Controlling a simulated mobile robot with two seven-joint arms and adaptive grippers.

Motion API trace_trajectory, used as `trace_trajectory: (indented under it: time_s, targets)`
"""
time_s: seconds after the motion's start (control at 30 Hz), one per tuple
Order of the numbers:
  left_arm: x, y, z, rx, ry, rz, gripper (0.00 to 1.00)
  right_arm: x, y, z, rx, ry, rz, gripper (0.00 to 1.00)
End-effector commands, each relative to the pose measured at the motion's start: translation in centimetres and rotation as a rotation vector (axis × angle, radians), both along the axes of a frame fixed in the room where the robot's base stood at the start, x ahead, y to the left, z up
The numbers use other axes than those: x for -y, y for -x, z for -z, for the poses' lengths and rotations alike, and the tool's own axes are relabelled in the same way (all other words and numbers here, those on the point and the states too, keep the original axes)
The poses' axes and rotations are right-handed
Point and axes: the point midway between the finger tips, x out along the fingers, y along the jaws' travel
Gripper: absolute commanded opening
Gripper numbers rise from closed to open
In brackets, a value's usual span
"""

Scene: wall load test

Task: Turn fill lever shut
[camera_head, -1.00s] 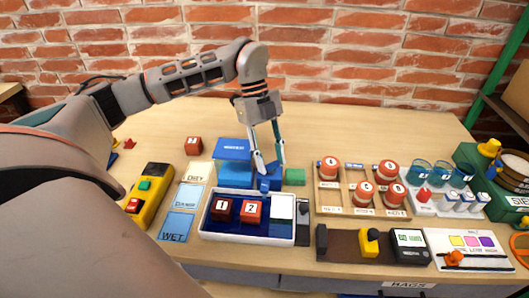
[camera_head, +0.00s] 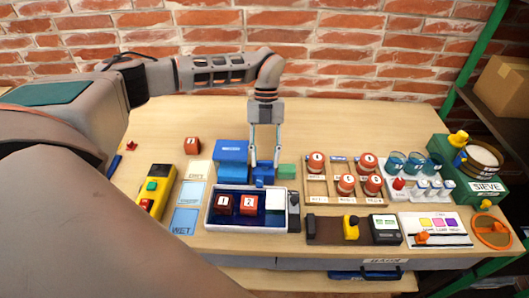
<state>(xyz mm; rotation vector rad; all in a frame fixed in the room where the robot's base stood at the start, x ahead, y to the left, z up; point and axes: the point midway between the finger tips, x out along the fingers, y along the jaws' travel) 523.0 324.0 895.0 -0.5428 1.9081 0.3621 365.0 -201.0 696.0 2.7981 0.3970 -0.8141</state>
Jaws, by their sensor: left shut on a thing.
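A blue water unit (camera_head: 231,152) stands at the back of the bench, behind a white-rimmed tray (camera_head: 208,222). A small blue part (camera_head: 264,172), which looks like the fill lever, is at its right front. My left gripper (camera_head: 264,162) points straight down with its two thin fingers around this blue part and is shut on it. The fingers and the small size hide the lever's exact angle. My right gripper is not in view.
Red blocks marked 1 (camera_head: 224,204) and 2 (camera_head: 249,205) are in the tray. A green block (camera_head: 287,171) sits close right of my fingers. A wooden rack with red-topped jars (camera_head: 346,184) stands further right. The bench behind is clear.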

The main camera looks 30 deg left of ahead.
Motion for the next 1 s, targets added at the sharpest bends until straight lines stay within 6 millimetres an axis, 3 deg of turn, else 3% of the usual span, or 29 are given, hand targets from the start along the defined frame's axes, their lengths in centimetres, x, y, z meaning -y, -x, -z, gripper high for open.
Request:
trace_trajectory:
  time_s: [0.5,0.53,0.6,1.0]
  targets:
    - [-0.2,-0.3,-0.04,0.009,-0.004,0.02,0.13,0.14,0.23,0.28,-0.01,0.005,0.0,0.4]
    - [-0.21,-0.31,-0.04,0.01,-0.004,0.02,0.37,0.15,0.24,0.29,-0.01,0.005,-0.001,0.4]
    - [-0.21,-0.28,-0.05,0.009,-0.004,0.02,0.51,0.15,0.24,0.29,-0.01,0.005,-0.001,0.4]
    - [-0.31,-0.07,0.04,0.002,-0.005,0.015,0.51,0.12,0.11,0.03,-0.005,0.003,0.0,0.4]
